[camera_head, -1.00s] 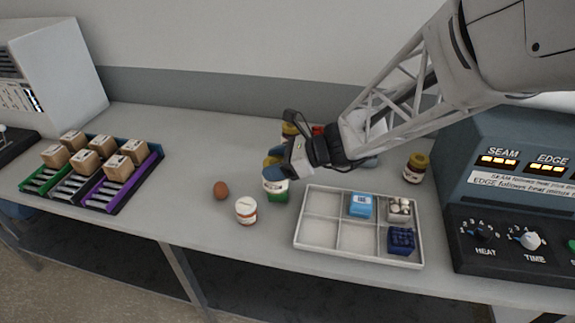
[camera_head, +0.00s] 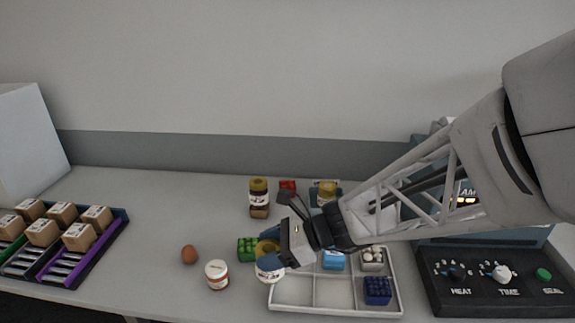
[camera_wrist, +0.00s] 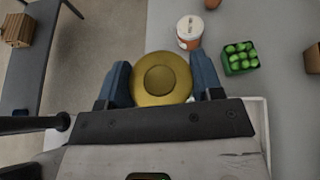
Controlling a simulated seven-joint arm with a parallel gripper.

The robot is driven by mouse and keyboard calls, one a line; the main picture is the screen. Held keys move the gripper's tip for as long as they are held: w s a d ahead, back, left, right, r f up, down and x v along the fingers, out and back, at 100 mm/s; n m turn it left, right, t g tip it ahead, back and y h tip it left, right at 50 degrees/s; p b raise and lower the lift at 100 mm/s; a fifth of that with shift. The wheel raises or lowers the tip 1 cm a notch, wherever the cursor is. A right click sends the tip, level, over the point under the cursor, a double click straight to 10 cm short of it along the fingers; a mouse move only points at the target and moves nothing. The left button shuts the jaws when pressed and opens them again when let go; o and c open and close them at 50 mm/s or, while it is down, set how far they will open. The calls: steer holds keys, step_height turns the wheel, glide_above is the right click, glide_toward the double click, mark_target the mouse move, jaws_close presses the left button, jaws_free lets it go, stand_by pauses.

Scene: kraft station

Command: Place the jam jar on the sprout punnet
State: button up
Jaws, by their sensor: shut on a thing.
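My gripper (camera_head: 270,258) is shut on a jam jar with a gold lid (camera_wrist: 160,78) and a pale label. The jar (camera_head: 268,272) also shows in the head view, upright, by the left edge of the white tray. In the wrist view its round lid sits between the two blue fingers. The sprout punnet (camera_head: 246,249) is a small green box of round green sprouts on the table, left of and behind the held jar. It shows in the wrist view (camera_wrist: 240,58), right of the jar and apart from it. The jar's base is hidden in the wrist view.
A white-lidded jar (camera_head: 217,275) and an egg (camera_head: 190,254) stand left of the punnet. The divided tray (camera_head: 335,309) holds blue and white items. Gold-lidded jars (camera_head: 258,188) (camera_head: 327,191) stand behind. A crate of cartons (camera_head: 67,281) is far left; a control panel (camera_head: 490,278) is right.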

steer(key=shift+w, duration=0.1)
steer(key=w+a+f, duration=0.1)
steer(key=w+a, duration=0.7)
steer(key=w, duration=0.5)
steer(key=shift+w+a+f, duration=0.25)
steer(key=shift+f, duration=0.1)
steer(key=shift+f, duration=1.65)
steer(key=shift+f, duration=0.15)
steer(key=o, duration=1.1)
steer(key=shift+o, duration=0.2)
steer(key=v, duration=1.2)
